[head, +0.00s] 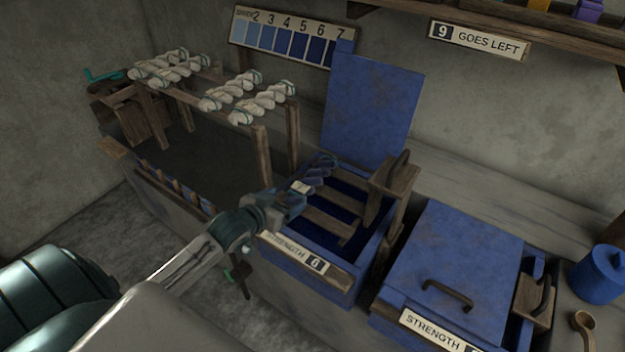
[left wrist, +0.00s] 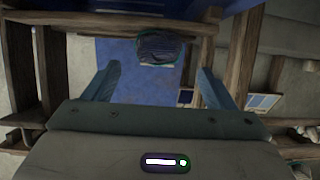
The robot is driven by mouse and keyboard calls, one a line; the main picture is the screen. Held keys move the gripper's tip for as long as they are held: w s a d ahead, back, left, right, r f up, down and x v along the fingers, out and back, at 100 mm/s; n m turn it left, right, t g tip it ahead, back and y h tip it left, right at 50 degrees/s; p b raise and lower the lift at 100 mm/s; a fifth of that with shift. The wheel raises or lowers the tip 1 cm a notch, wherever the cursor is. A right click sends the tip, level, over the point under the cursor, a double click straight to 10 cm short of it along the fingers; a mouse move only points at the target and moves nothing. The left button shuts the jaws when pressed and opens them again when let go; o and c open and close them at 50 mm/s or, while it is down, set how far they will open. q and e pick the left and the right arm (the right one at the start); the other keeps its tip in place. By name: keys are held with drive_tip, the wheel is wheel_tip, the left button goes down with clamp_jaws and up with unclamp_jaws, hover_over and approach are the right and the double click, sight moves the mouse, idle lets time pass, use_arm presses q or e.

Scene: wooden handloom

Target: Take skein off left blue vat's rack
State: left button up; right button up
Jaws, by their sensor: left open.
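The left blue vat (head: 335,284) stands open, its blue lid (head: 370,108) raised behind it and a label reading strength 6 on its front. A wooden rack (head: 328,220) with slats lies in its opening. A dark blue-grey skein (head: 321,168) is at the rack's back left; it also shows in the left wrist view (left wrist: 161,47), on a wooden bar. My left gripper (head: 305,187) is over the vat's left side, close to the skein. In the left wrist view its fingers (left wrist: 157,86) are spread wide, with the skein ahead between them, apart from both. My right gripper is not in view.
A second blue vat (head: 455,250) with a shut, handled lid stands to the right. A wooden drying frame (head: 261,150) with several pale skeins stands back left. A numbered shade card (head: 290,38) hangs on the wall. A blue pot (head: 600,275) and wooden ladle (head: 583,322) are far right.

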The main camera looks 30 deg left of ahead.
sight(301, 190)
use_arm(q)
drive_tip(key=p+x, duration=0.1)
drive_tip(key=x, duration=0.7)
drive_tip(key=shift+w+d, duration=0.15)
drive_tip(key=shift+w, duration=0.05)
drive_tip(key=shift+r, duration=0.1)
drive_tip(key=c, duration=1.1)
